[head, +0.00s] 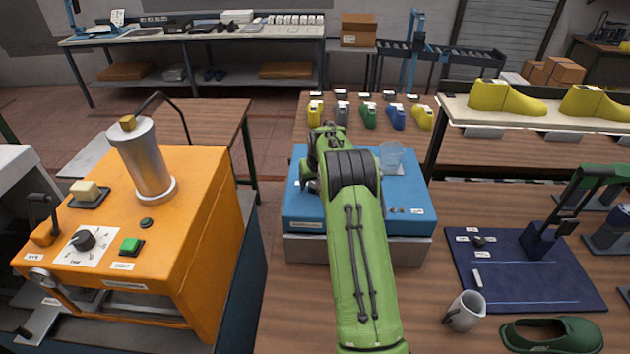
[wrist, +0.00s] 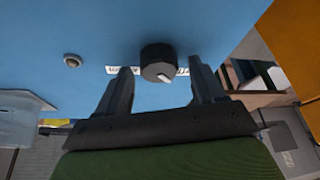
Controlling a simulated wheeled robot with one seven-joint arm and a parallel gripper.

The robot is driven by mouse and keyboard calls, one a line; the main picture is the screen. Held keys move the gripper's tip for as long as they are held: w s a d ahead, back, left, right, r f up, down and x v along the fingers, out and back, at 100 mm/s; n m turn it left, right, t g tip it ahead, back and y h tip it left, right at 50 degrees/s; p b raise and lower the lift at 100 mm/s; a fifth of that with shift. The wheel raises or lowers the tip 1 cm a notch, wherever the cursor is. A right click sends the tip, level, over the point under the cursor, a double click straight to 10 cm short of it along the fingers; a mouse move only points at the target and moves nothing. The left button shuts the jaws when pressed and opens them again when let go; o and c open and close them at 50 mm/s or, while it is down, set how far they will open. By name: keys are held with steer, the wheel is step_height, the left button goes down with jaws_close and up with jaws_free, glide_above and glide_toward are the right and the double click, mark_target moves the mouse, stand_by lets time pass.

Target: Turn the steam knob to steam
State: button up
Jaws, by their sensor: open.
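A black round knob (wrist: 157,62) with a white pointer mark sits on a blue surface in the wrist view. The pointer slants toward the lower right of that picture. White labels lie on both sides of the knob, too small and partly covered to read. My gripper (wrist: 162,74) is open, with one dark finger on each side of the knob; clear gaps show, and I cannot tell how deep the fingers reach. In the head view the blue machine (head: 410,222) stands on the wooden table, and my green arm hides the knob.
A clear cup (head: 391,155) stands on the blue machine's top; a round button (wrist: 72,60) is near the knob. The orange machine (head: 205,230) stands to the left. A navy board (head: 540,285), a grey mug (head: 465,312) and a green slipper (head: 552,335) are at right.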

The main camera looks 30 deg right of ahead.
steer(key=c, duration=1.1)
steer(key=shift+o, duration=0.2)
steer(key=shift+m, duration=0.3)
steer(key=m+h, duration=0.1)
steer(key=m, duration=0.1)
steer(key=shift+a+m+b, duration=0.1)
steer(key=shift+m+b, duration=0.3)
steer(key=m+g+h, duration=0.1)
steer(key=m, duration=0.2)
steer(key=shift+m+p, duration=0.3)
steer(key=shift+p, duration=0.05)
steer(key=m+g+h+p, duration=0.1)
steer(key=m+g+p, duration=0.1)
steer(key=m+p, duration=0.1)
steer(key=shift+r+m, duration=0.15)
steer(key=shift+m, duration=0.55)
steer(key=shift+m+g+p, duration=0.7)
steer(key=shift+m+p, duration=0.3)
steer(key=shift+m, duration=0.7)
